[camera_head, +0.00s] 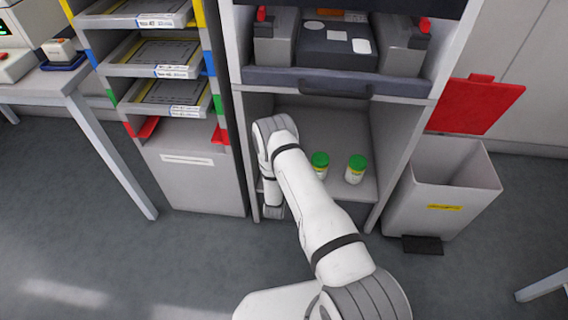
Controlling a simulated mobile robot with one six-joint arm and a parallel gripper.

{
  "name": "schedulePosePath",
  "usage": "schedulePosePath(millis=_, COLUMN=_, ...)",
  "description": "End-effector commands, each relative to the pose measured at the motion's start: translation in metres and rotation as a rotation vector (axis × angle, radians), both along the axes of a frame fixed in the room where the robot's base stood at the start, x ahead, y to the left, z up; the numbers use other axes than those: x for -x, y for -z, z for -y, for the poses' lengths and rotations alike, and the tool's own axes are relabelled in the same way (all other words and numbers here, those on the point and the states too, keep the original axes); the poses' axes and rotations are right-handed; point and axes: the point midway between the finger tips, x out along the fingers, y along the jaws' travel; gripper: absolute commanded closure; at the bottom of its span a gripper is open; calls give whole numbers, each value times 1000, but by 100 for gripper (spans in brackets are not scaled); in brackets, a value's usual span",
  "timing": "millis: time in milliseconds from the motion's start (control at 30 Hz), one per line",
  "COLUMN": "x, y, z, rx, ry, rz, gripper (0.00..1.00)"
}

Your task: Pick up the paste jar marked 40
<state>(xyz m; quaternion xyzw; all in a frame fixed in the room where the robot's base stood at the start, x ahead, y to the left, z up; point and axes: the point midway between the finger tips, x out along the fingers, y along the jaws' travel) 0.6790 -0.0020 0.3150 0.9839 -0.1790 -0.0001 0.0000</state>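Two paste jars with green lids and pale bodies with yellowish labels stand upright on the lower shelf of the grey cabinet. One jar (320,171) is just right of my arm, and the other jar (355,174) stands a little further right. The markings are too small to read, so I cannot tell which is 40. My arm reaches into the left side of the shelf opening, and its wrist bends down left of the jars. My gripper's fingers cannot be made out.
The cabinet's side walls and the drawer (310,81) above bound the shelf opening. A rack of trays (165,72) stands left. A grey bin (440,190) with a raised red lid (476,106) stands right. Floor in front is mostly clear.

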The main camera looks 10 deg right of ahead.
Motion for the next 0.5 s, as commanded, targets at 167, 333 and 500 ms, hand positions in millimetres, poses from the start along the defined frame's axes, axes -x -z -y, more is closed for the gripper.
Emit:
schedulePosePath(millis=167, x=0, y=0, z=0, rx=0, ry=1, rz=0, gripper=43)
schedulePosePath(millis=333, x=0, y=0, z=0, rx=0, ry=1, rz=0, gripper=57)
schedulePosePath(millis=500, x=0, y=0, z=1, rx=0, ry=1, rz=0, gripper=71)
